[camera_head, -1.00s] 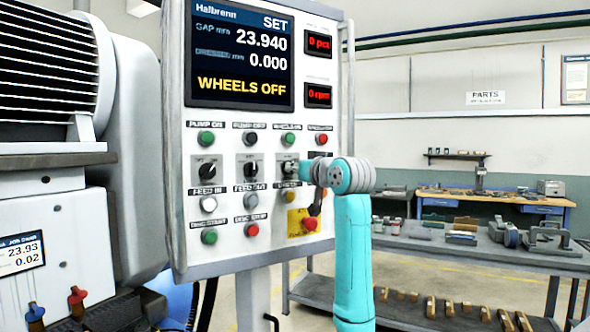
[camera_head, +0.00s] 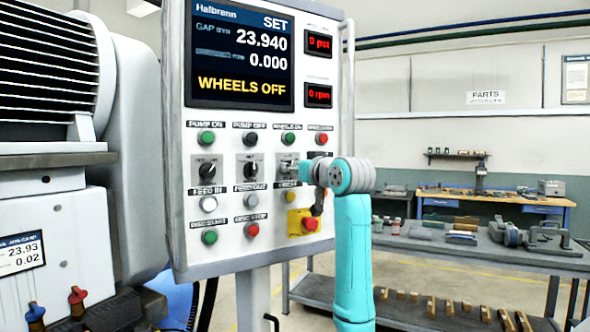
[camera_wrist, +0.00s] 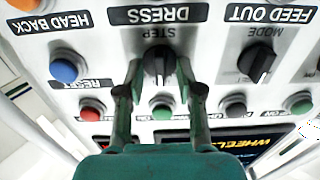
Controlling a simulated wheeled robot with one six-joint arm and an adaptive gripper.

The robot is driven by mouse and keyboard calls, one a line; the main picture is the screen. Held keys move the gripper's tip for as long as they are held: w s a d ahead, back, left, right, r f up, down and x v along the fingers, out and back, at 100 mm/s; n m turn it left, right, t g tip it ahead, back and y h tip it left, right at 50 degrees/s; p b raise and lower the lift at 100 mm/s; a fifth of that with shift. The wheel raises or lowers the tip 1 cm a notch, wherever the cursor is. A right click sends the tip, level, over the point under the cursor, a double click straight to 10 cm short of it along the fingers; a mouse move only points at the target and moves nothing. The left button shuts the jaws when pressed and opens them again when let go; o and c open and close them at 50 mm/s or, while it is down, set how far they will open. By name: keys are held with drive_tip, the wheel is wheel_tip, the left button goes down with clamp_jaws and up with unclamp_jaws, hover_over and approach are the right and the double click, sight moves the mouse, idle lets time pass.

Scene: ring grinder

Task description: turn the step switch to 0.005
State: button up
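The step switch is a black rotary knob (camera_wrist: 158,66) under the upside-down STEP label in the wrist view. In the head view the switch (camera_head: 286,167) is the third knob of its row, partly hidden by my wrist. My gripper (camera_wrist: 159,68) has one finger on each side of the knob, with what look like narrow gaps; contact is not clear. In the head view my gripper (camera_head: 302,170) is close to the panel, its fingers mostly hidden. The pointer and scale values of the switch are too small to read.
The mode knob (camera_wrist: 258,62) and blue reset button (camera_wrist: 63,70) flank the switch. A red button on a yellow plate (camera_head: 310,223) sits below my wrist. The screen (camera_head: 240,55) reads SET, 23.940, 0.000 and WHEELS OFF. A parts bench (camera_head: 480,255) stands right.

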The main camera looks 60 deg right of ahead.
drive_tip(key=v, duration=1.2)
idle(0.5)
